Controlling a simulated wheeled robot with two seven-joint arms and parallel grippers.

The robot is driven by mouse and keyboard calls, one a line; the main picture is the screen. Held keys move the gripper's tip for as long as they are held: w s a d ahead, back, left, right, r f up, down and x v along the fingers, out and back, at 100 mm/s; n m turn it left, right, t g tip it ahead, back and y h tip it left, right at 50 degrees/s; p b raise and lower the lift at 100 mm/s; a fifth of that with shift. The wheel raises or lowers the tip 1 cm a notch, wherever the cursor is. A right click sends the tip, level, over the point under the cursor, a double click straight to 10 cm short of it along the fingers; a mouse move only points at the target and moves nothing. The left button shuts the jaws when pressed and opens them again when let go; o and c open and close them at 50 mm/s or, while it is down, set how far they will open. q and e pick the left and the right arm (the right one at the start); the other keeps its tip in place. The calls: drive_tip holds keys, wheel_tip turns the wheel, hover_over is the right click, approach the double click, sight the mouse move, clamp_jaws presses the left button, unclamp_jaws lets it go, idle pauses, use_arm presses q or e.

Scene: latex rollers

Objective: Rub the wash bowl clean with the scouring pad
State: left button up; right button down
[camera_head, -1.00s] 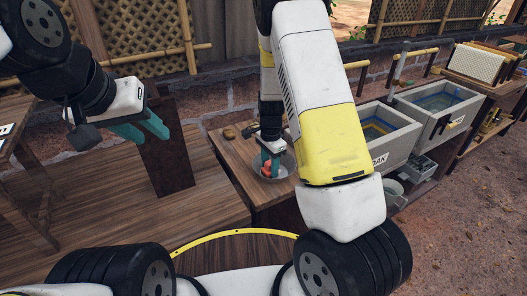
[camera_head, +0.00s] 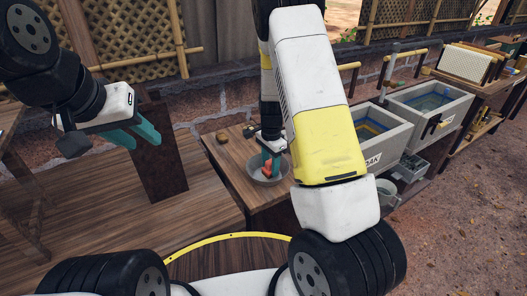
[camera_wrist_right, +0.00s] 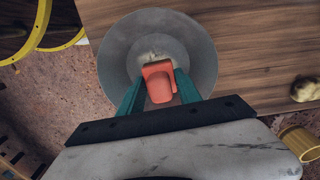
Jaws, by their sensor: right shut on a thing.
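The wash bowl (camera_head: 284,172) is a grey metal bowl on the wooden table. In the right wrist view the bowl (camera_wrist_right: 118,45) shows from above, with a pale smudge (camera_wrist_right: 152,57) on its inside near the middle. My right gripper (camera_head: 268,165) points down into the bowl. It is shut on the orange-red scouring pad (camera_wrist_right: 158,80), which sits between its teal fingers over the bowl's inside. Whether the pad touches the bowl I cannot tell. My left gripper (camera_head: 140,138) hangs empty in the air at the left, its teal fingers apart.
Small brownish lumps (camera_head: 222,136) lie on the table behind the bowl; a yellowish one (camera_wrist_right: 305,88) shows at right in the wrist view. Grey tanks (camera_head: 375,135) of liquid stand to the right. The wooden table top (camera_head: 232,160) is clear left of the bowl.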

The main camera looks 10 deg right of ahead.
drive_tip(key=shift+s+a+f, duration=0.1)
drive_tip(key=shift+s+a, duration=0.25)
drive_tip(key=shift+a, duration=0.35)
drive_tip(key=shift+s+a+f, duration=0.1)
drive_tip(key=shift+s+a, duration=0.25)
drive_tip(key=shift+a, duration=0.3)
drive_tip(key=shift+s+a, duration=0.1)
drive_tip(key=shift+s+r, duration=0.1)
drive_tip(key=shift+w+d+r, duration=0.1)
drive_tip(key=shift+w+d, duration=0.4)
drive_tip(key=shift+d, duration=0.4)
drive_tip(key=shift+w+d+r, duration=0.1)
drive_tip(key=shift+w+d, duration=0.4)
drive_tip(key=shift+d, duration=0.35)
drive_tip(key=shift+r, duration=4)
